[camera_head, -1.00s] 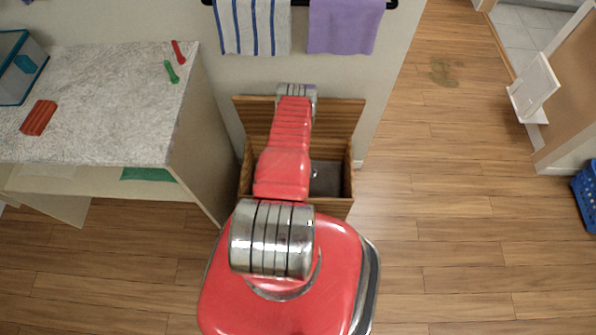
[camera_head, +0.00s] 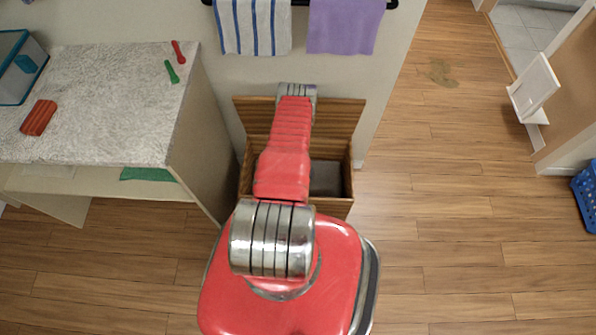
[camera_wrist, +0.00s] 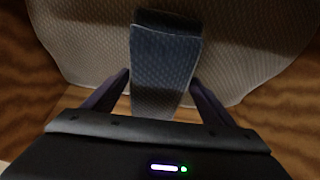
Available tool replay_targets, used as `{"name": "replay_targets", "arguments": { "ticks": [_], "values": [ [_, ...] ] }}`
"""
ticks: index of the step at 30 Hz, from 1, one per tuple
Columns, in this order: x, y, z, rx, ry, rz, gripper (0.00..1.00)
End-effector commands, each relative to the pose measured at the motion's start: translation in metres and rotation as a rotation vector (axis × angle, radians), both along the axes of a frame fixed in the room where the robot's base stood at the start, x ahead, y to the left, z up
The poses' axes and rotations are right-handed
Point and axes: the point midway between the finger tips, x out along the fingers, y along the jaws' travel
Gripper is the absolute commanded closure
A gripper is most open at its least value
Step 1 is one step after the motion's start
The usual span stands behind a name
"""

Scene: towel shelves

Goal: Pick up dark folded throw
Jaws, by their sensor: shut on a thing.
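The dark folded throw (camera_wrist: 163,65) shows in the wrist view as a narrow blue-grey bundle with a woven texture and a darker far end. My gripper (camera_wrist: 160,82) has one finger on each side of it and is shut on it. Pale quilted cloth (camera_wrist: 80,35) spreads behind and around the throw. In the head view my arm reaches into an open wooden box (camera_head: 346,205) against the wall and hides the gripper and the throw. A dark grey patch (camera_head: 326,178) shows inside the box; I cannot tell what it is.
A light-topped table (camera_head: 110,110) stands close on the left. A striped towel (camera_head: 252,25) and a purple towel (camera_head: 343,27) hang from a dark rail above the box.

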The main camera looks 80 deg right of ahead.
Motion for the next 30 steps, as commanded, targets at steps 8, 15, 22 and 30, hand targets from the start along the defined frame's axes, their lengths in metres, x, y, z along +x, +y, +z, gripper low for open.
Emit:
{"name": "replay_targets", "arguments": {
  "ticks": [8,15,22,30],
  "values": [
    [0.000,-0.002,0.013,-0.002,0.000,0.000,0.53],
    [0.000,-0.002,0.044,-0.002,0.000,0.000,0.53],
    [0.000,-0.002,0.082,-0.002,-0.001,-0.001,0.53],
    [0.000,-0.002,0.128,-0.003,-0.001,-0.001,0.53]
  ]
}}
